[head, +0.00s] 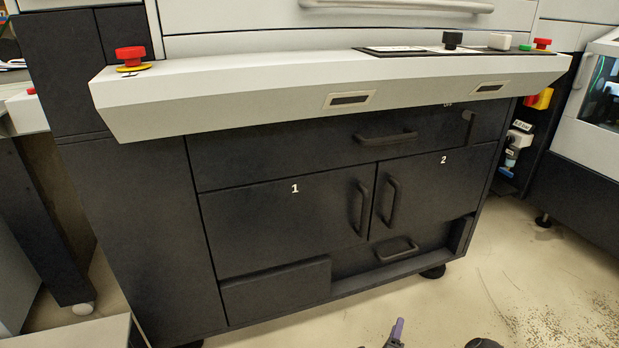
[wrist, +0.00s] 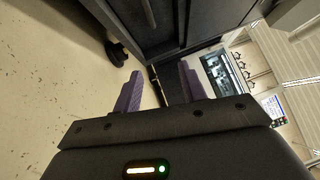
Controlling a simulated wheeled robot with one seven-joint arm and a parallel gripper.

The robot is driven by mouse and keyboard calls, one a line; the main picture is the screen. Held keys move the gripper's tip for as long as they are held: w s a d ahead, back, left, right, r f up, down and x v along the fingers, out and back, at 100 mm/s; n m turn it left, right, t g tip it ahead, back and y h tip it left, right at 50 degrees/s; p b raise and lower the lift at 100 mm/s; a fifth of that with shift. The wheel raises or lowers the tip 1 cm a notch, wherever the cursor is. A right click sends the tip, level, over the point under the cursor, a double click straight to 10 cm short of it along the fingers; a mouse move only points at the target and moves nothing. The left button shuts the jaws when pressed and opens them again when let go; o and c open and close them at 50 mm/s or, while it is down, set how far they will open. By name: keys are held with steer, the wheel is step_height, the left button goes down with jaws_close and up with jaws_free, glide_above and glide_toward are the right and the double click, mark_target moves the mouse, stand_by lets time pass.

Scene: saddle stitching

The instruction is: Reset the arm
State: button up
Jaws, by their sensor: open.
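My gripper (wrist: 159,70) shows in the wrist view with its two purple fingers spread apart. Nothing is between them. In the head view only a small part of my gripper (head: 397,331), with a purple finger, shows at the bottom edge. It is low, in front of the dark machine cabinet (head: 130,220). The rest of the arm is mostly out of view.
The cabinet has doors marked 1 (head: 285,220) and 2 (head: 435,190), both shut, with protruding handles. A pale ledge (head: 240,105) juts out above, carrying a red button (head: 131,56). Bare floor (head: 520,300) lies at lower right.

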steer(key=w+a+r+n+g+y+p, duration=0.25)
steer(key=a+r+n+y, duration=0.25)
steer(key=r+n, duration=0.45)
steer(key=w+a+r+n+g+y+p, duration=0.2)
steer(key=a+r+n+g+y+p, duration=0.3)
steer(key=r+n, duration=0.4)
steer(key=s+a+r+n+g+h+p, duration=0.15)
steer(key=s+r+n+g+p, duration=0.55)
steer(key=s+r, duration=1.95)
step_height(320, 180, up, 38)
steer(key=p, duration=3.7)
steer(key=shift+s+d+f+m+g+p, duration=0.15)
steer(key=shift+s+d+m+g+p, duration=0.05)
steer(key=shift+s+m+g+p, duration=0.2)
steer(key=shift+w, duration=0.1)
